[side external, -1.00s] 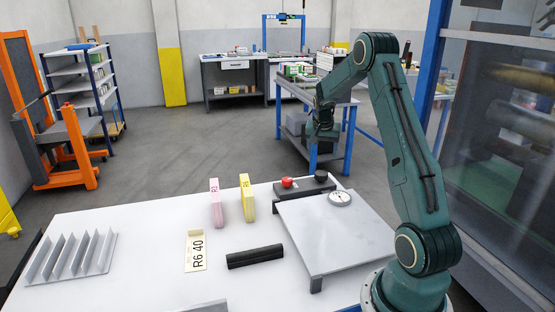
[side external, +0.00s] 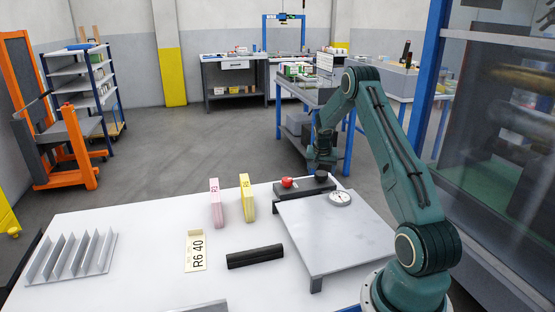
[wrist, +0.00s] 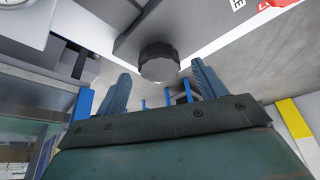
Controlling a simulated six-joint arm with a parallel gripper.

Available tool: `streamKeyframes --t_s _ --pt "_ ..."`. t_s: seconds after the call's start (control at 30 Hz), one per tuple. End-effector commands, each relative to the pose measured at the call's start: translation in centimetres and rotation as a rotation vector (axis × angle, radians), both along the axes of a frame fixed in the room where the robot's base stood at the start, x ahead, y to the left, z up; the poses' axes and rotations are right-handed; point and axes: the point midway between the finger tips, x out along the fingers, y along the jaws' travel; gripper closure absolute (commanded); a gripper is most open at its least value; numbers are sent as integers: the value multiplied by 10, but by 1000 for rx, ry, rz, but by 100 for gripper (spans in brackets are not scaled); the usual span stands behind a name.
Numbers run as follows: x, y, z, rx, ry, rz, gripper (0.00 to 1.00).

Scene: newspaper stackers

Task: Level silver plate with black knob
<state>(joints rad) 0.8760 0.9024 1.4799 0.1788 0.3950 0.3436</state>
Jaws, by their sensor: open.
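The silver plate (side external: 335,235) lies flat-looking on short feet at the right of the white table; I cannot tell if it is exactly level. A round white-faced dial (side external: 340,198) sits near its far edge. The black knob (side external: 321,176) stands on the right end of a dark box behind the plate. In the wrist view the knob (wrist: 158,62) shows ahead of the gap between my fingers, not gripped. My gripper (side external: 321,164) is open, pointing down just above the knob. It is also open in the wrist view (wrist: 162,88).
A red button (side external: 287,183) sits on the same dark box (side external: 304,191). Pink (side external: 215,203) and yellow (side external: 247,198) upright blocks, an "R6 40" card (side external: 195,250), a black bar (side external: 255,256) and a finned rack (side external: 72,258) stand left of the plate.

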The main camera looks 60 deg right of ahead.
Motion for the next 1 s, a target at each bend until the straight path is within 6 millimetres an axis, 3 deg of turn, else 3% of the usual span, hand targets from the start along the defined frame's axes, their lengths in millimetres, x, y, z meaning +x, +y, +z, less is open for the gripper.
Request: streamKeyframes --t_s 0.2,0.53,0.77,1.0 --pt "1 -5 -12 1 0 0 30" --pt "1 -5 -14 0 0 0 30" --pt "1 -5 -14 0 0 0 73" --pt "2 -5 -14 1 0 -37 74"
